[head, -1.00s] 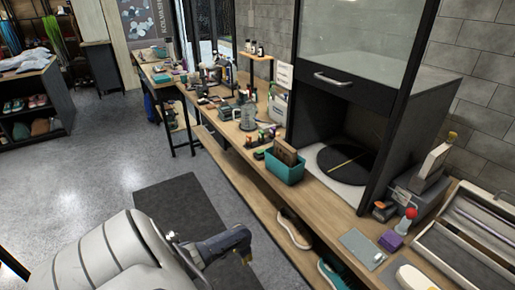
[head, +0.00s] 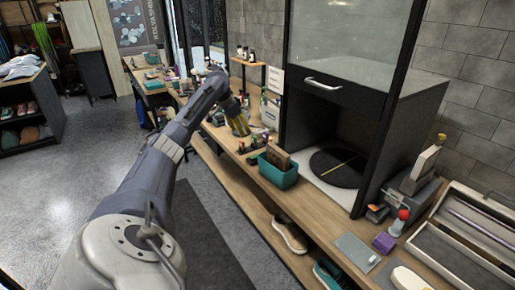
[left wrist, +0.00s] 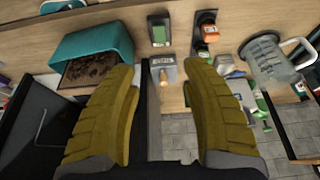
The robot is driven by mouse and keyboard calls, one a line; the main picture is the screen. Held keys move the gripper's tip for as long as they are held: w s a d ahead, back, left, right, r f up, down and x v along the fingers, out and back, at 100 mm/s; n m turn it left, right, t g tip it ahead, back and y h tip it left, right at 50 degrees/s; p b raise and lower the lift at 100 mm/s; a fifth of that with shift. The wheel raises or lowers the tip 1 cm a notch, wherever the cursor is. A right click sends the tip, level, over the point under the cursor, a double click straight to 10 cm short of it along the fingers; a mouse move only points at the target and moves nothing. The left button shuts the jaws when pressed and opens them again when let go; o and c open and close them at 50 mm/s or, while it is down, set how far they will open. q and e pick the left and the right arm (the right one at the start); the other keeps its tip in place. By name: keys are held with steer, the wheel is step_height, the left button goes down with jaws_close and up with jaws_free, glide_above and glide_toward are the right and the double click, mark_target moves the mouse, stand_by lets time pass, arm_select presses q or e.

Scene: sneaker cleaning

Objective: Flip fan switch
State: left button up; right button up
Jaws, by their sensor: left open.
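My left gripper (head: 238,124) hangs over the workbench, beyond the teal bin, with its olive-yellow fingers pointing down. In the left wrist view its two fingers (left wrist: 163,110) are wide apart, with nothing held between them. Small items lie beneath: a grey block with a wooden part (left wrist: 164,72), a small device with a green face (left wrist: 159,30) and an orange-and-black item (left wrist: 208,32). I cannot tell whether any of these is the fan switch. The dark booth (head: 352,103) with a glass front and bar handle stands right of the gripper. My right gripper is not in view.
The teal bin (head: 276,174) holds a brown item on the bench edge; it also shows in the left wrist view (left wrist: 104,38). A red-knobbed item (head: 403,214) and a purple block (head: 383,243) lie front right. Shoes rest on the lower shelf.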

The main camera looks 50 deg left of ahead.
mark_target(254, 156)
arm_select(q)
steer(key=x, duration=1.7)
steer(key=shift+f, duration=0.1)
steer(key=shift+s, duration=0.1)
jaws_close()
